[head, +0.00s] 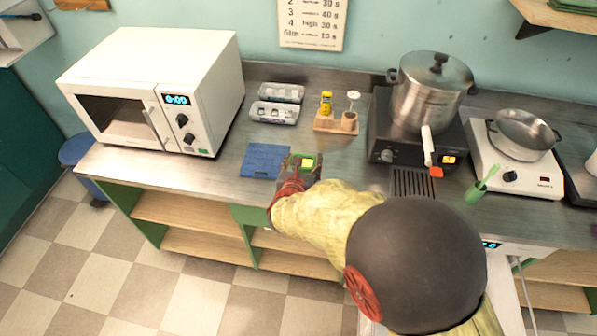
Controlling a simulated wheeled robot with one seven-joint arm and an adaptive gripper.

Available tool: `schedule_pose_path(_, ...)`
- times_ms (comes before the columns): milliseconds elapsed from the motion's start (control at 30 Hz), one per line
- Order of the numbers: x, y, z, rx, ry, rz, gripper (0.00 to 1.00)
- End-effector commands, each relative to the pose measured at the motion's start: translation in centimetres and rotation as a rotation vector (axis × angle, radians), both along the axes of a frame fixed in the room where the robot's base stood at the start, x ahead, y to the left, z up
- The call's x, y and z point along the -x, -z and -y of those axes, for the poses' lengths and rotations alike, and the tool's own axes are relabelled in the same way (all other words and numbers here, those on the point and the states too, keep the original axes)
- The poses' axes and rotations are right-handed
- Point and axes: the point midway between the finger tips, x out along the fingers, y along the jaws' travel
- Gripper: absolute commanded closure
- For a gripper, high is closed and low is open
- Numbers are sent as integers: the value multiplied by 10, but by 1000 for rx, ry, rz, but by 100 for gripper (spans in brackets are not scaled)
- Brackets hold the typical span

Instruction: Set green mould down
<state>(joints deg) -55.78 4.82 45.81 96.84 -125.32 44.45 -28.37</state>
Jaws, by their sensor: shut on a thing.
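The green mould (308,162) is a small green block with a yellowish top. It is between the fingers of my gripper (304,163), which is shut on it. The gripper and mould are over the front part of the steel counter (212,178), just right of a blue mat (264,160). My fingers hide part of the mould's sides. I cannot tell whether its underside touches the counter.
A white microwave (195,75) stands at the left. Two grey trays (275,112) and a wooden stand (337,124) with a yellow bottle are behind. A steel pot (430,95) on a black hotplate (385,157) and a pan (522,132) are right. Bare counter lies around the mat.

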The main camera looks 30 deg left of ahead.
Motion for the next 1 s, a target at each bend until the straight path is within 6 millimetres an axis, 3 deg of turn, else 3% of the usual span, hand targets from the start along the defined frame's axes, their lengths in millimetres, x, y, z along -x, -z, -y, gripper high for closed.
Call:
schedule_pose_path(367,-4,23,-19,-1,-1,1,69)
schedule_pose_path(567,-4,50,-17,1,0,1,69)
schedule_pose_path(1000,-4,55,-17,0,0,1,69)
